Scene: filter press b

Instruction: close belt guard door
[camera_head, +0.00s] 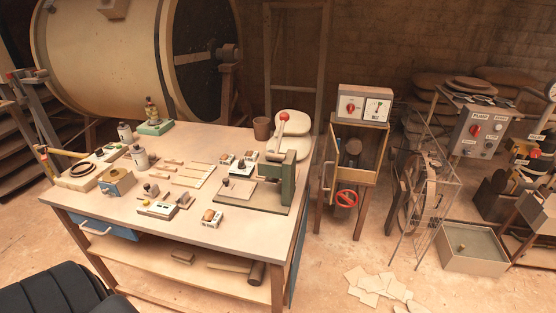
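A wire-mesh panel (440,200), which looks like the belt guard door, stands at right of centre in the head view. It is beside a large spoked wheel (408,192), below a grey control box. The panel seems to stand out at an angle from the wheel; its hinge and latch are too small to make out. Neither of my grippers is in view.
A workbench (140,215) with a small press (283,180) and several small parts fills the left centre. An open-fronted wooden cabinet (371,155) stands between bench and wheel. A shallow bin (478,262) is right of the mesh. Pale scraps (372,284) lie on the floor.

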